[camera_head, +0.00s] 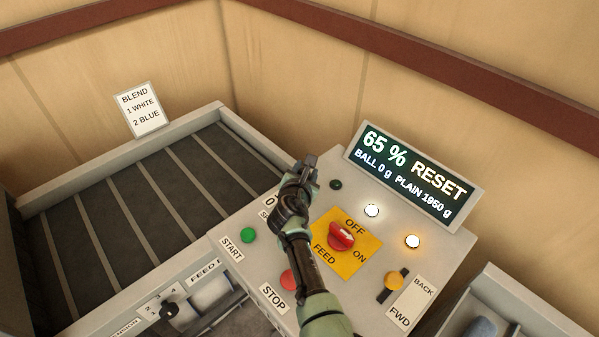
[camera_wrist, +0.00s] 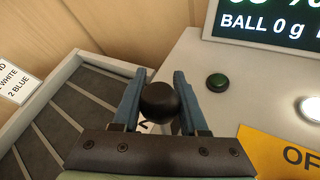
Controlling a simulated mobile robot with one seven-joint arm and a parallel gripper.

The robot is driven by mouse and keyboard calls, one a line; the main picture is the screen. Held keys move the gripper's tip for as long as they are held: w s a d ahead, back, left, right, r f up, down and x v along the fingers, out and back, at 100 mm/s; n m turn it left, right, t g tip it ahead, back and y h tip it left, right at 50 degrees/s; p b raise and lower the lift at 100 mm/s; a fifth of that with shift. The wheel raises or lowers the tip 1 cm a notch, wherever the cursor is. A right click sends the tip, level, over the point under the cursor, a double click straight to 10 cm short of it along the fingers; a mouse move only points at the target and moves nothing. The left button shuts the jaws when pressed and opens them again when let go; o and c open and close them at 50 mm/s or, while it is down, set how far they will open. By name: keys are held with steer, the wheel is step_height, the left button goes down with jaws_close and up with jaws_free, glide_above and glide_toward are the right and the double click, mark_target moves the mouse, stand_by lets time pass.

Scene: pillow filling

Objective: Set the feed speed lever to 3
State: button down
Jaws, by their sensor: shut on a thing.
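My gripper (camera_head: 305,172) is over the back left of the grey control panel (camera_head: 450,262). In the wrist view my gripper (camera_wrist: 155,85) has its two blue-grey fingers on either side of a round black knob (camera_wrist: 160,102) and is shut on it. My arm hides most of this knob's label in the head view; only a "0" and "SE" show.
A display (camera_head: 415,178) reads 65 % RESET, BALL 0 g, PLAIN 1950 g. A red FEED switch (camera_head: 341,236), green START button (camera_head: 248,235), red STOP button (camera_head: 290,279) and orange BACK/FWD knob (camera_head: 393,281) surround my arm. A dark slatted conveyor (camera_head: 150,195) lies left.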

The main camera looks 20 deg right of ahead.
steer(key=shift+s+d+f+g+b, duration=0.1)
steer(key=shift+d+f+g+b, duration=0.1)
steer(key=shift+d+f, duration=0.3)
steer(key=shift+s+d+f+g+b, duration=0.1)
steer(key=shift+d+f+b, duration=0.1)
steer(key=shift+f, duration=0.5)
steer(key=shift+w+d, duration=0.1)
steer(key=shift+f, duration=0.1)
stand_by(0.5)
steer(key=c, duration=0.7)
jaws_free()
steer(key=shift+o, duration=1.2)
steer(key=shift+w, duration=0.2)
steer(key=shift+r, duration=0.35)
steer(key=shift+s+a+r+p, duration=0.25)
steer(key=shift+s+a+p, duration=0.05)
steer(key=shift+p, duration=0.15)
steer(key=p+v, duration=0.1)
steer(key=v, duration=0.3)
steer(key=p+v, duration=0.1)
steer(key=v, duration=0.3)
steer(key=p+v, duration=0.1)
steer(key=v, duration=0.3)
steer(key=shift+s+f+p, duration=0.2)
steer(key=shift+f+p, duration=0.05)
steer(key=shift+p, duration=0.05)
